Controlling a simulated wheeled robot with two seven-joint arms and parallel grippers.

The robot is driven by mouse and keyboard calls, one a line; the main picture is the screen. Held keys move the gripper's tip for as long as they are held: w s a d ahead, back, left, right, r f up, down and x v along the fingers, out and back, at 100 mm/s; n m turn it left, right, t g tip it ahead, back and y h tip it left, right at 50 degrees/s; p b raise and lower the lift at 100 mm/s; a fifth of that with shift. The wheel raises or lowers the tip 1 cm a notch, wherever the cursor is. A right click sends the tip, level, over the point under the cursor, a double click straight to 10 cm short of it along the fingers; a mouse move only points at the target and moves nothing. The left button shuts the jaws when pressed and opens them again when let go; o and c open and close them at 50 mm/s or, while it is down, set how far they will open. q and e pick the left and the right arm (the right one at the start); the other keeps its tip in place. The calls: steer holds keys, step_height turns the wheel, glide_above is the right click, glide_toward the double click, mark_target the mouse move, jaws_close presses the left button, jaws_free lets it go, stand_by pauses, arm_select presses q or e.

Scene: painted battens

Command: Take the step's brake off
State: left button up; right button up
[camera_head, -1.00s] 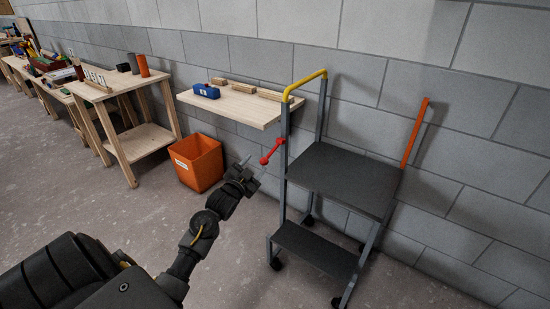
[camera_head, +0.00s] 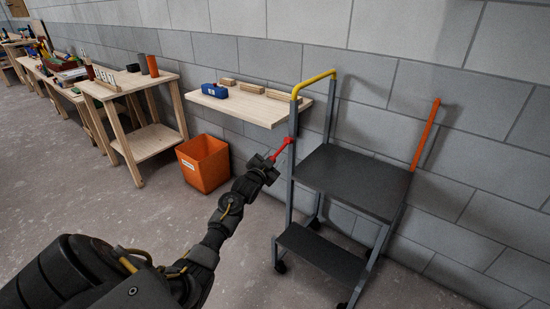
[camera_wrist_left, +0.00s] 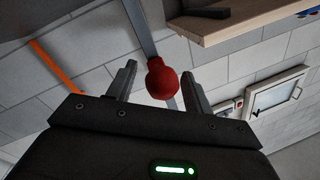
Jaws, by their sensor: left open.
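The step (camera_head: 352,180) is a grey wheeled frame with two dark treads and a yellow top rail (camera_head: 316,84), standing by the block wall. Its red brake lever (camera_head: 284,147) sticks out from the left upright. My left gripper (camera_head: 272,160) is at the lever's lower end. In the left wrist view the lever's red ball knob (camera_wrist_left: 162,78) sits between the two open fingers (camera_wrist_left: 160,90), with a gap on each side. The lever's shaft is mostly hidden behind the knob there. My right gripper is not in view.
A wall shelf (camera_head: 240,108) with a blue object (camera_head: 214,90) and wooden blocks is just behind the lever. An orange bin (camera_head: 204,163) stands left of my gripper. An orange bar (camera_head: 425,134) leans behind the step. Wooden benches line the left.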

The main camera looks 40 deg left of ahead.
arm_select(q)
steer(key=shift+w+a, duration=0.15)
steer(key=shift+w, duration=0.55)
jaws_close()
